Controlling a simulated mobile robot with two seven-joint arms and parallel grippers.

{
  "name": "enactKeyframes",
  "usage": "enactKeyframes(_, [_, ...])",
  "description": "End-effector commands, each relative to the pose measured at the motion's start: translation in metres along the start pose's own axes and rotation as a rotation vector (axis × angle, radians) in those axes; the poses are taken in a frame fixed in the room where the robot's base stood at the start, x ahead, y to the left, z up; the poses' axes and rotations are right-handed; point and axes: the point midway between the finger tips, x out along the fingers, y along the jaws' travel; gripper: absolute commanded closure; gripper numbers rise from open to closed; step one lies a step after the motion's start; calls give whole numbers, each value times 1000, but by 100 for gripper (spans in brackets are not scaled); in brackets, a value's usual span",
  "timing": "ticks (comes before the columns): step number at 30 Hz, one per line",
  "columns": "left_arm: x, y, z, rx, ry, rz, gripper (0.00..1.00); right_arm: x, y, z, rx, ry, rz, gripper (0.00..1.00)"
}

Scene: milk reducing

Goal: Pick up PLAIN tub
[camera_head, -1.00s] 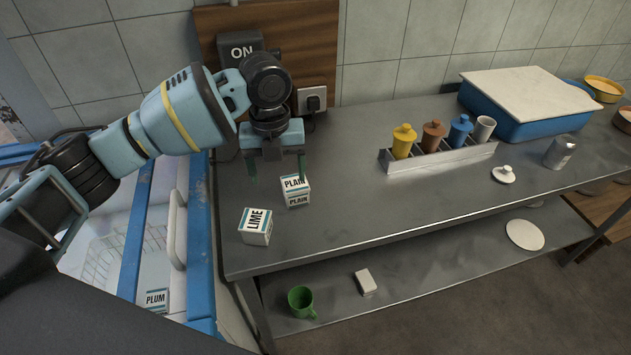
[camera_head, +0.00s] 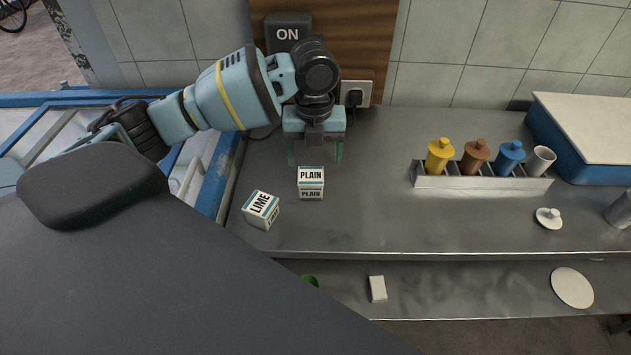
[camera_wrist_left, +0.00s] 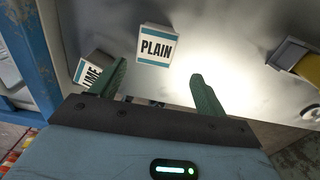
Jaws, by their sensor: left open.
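The PLAIN tub (camera_head: 311,184) is a white box with teal bands and black lettering, upright on the metal counter. My left gripper (camera_head: 315,154) is open and empty, with its green fingers pointing down just behind the tub. In the left wrist view, the PLAIN tub (camera_wrist_left: 156,46) lies beyond the fingertips, between the lines of the two fingers, and my left gripper (camera_wrist_left: 160,82) holds nothing. The LIME tub (camera_head: 261,210) stands to the left and nearer; in the wrist view the LIME tub (camera_wrist_left: 90,72) is partly hidden by the left finger. My right gripper is not in view.
A rack (camera_head: 482,179) with yellow, brown, blue and white containers stands to the right, by a white lid (camera_head: 548,218). A blue bin (camera_head: 580,150) is at far right. The wall has a socket (camera_head: 355,94) and an ON box (camera_head: 288,32). The counter's middle is clear.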

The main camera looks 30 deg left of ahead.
Motion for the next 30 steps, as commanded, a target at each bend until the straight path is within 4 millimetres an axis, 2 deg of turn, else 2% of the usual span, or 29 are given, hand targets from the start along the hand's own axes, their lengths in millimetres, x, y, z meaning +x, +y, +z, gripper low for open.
enactKeyframes(8, [25,1,0,1,3,2,25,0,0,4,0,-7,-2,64])
enactKeyframes(14, [29,2,1,1,1,2,25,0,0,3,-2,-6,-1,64])
enactKeyframes(24, [72,8,3,1,1,1,25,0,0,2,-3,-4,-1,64])
enactKeyframes(30, [78,8,4,1,-1,0,25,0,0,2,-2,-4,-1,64])
